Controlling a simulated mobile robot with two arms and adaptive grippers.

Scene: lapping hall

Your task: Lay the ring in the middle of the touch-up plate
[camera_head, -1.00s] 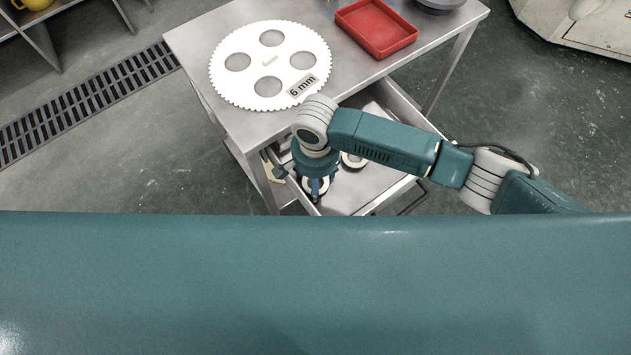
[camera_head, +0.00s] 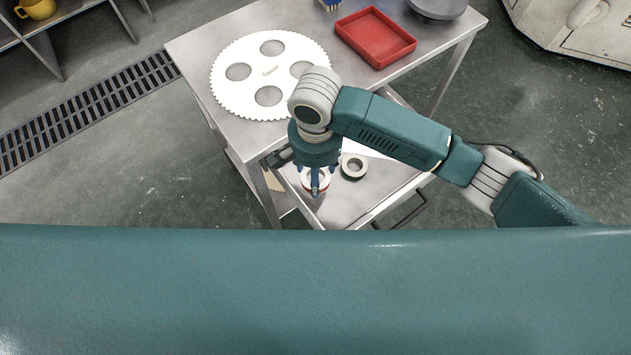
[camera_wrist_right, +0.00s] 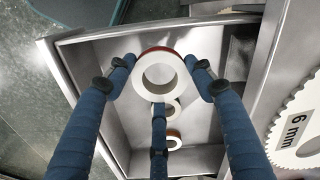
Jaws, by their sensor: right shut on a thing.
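The ring (camera_wrist_right: 180,80) is white with a red outer side. My right gripper (camera_wrist_right: 159,76) is shut on it, with three blue fingers around it, above an open drawer; the ring also shows in the head view (camera_head: 304,183), partly hidden by the fingers. A dark grey round plate (camera_head: 437,10), perhaps the touch-up plate, stands at the far right of the table top, cut off by the frame's upper edge. My left gripper is not in view.
The drawer (camera_head: 375,190) holds other rings, one dark-sided (camera_head: 343,170). On the table (camera_head: 215,30) lie a white toothed disc (camera_head: 250,70) with round holes and a red tray (camera_head: 375,38), between my gripper and the grey plate. A brush (camera_head: 330,4) lies behind the tray.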

